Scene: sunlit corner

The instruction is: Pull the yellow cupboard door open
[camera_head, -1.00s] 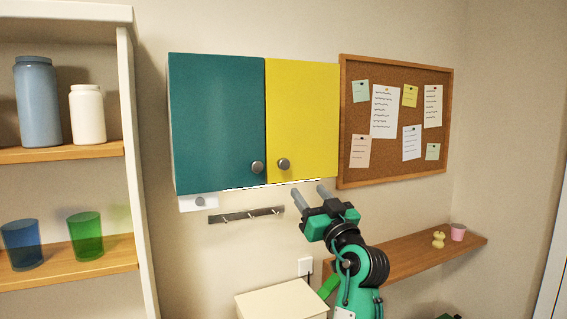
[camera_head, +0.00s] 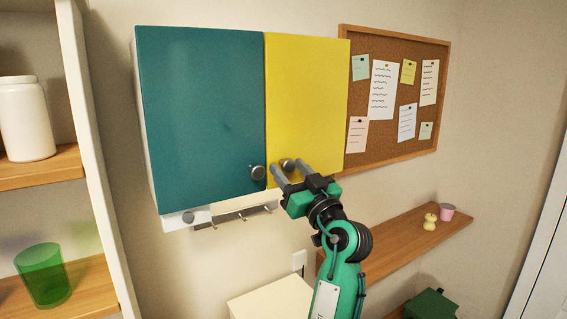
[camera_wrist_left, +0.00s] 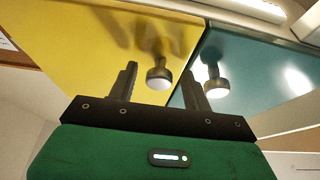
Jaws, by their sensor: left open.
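The yellow cupboard door (camera_head: 305,100) is closed, flush beside the teal door (camera_head: 200,110). Its round metal knob (camera_head: 288,164) is near its lower left corner. My left gripper (camera_head: 286,172) is open just below and in front of that knob, partly covering it. In the left wrist view the yellow door's knob (camera_wrist_left: 159,78) shows between the two open fingers (camera_wrist_left: 162,84); I cannot tell whether they touch it. The teal door's knob (camera_wrist_left: 214,82) lies just outside the right finger there. My right gripper is not in view.
A shelf unit with a white jar (camera_head: 25,118) and a green cup (camera_head: 43,275) stands at left. A hook rail (camera_head: 240,216) is below the cupboard. A corkboard (camera_head: 395,90) hangs right of it, above a wooden wall shelf (camera_head: 390,245).

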